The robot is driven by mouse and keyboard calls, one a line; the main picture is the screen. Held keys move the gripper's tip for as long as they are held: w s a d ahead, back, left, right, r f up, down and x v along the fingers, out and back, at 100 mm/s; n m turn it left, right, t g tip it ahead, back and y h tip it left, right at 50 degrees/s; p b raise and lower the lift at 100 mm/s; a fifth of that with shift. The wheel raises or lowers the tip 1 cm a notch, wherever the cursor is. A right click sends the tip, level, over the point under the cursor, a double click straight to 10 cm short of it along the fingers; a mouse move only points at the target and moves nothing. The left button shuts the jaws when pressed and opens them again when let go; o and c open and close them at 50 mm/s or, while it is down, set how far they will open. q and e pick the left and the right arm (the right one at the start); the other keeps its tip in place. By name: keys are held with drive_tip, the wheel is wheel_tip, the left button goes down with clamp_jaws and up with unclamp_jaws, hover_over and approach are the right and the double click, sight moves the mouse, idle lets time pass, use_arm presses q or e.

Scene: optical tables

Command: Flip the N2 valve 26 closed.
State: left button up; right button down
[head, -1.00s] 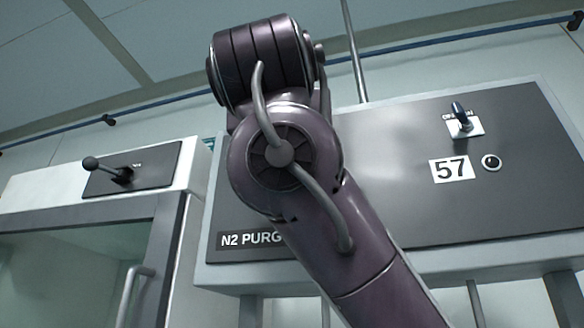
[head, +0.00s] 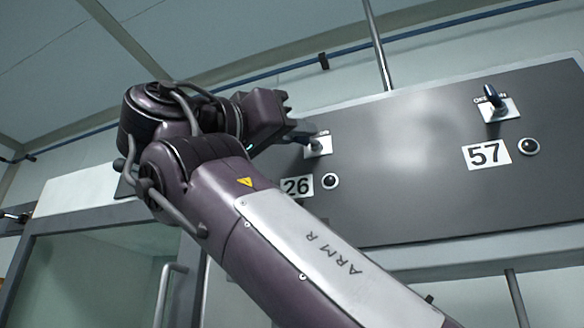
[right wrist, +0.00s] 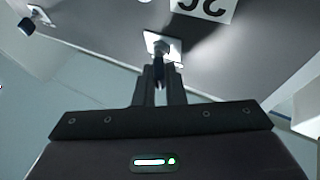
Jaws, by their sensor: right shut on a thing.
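The valve for 26 is a small dark lever on a white plate (head: 322,148) on the grey panel, above the label 26 (head: 297,186). My right gripper (head: 306,136) reaches it from the left, and its fingers hide most of the lever in the head view. In the right wrist view my right gripper (right wrist: 159,84) is shut on the dark lever (right wrist: 158,64), which stands out from its white plate (right wrist: 153,40). The label shows upside down and partly cut off there (right wrist: 205,8). My left gripper is not in view.
A second lever (head: 492,95) with the label 57 (head: 486,154) is to the right on the same panel (head: 420,180). Round black buttons (head: 529,146) sit beside the labels. A glass-fronted cabinet (head: 100,270) with a handle is at lower left. My right arm covers the panel's left part.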

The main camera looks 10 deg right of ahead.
drive_tip(key=shift+g, duration=0.4)
drive_tip(key=c, duration=1.5)
unclamp_jaws()
drive_tip(key=shift+w+d, duration=0.15)
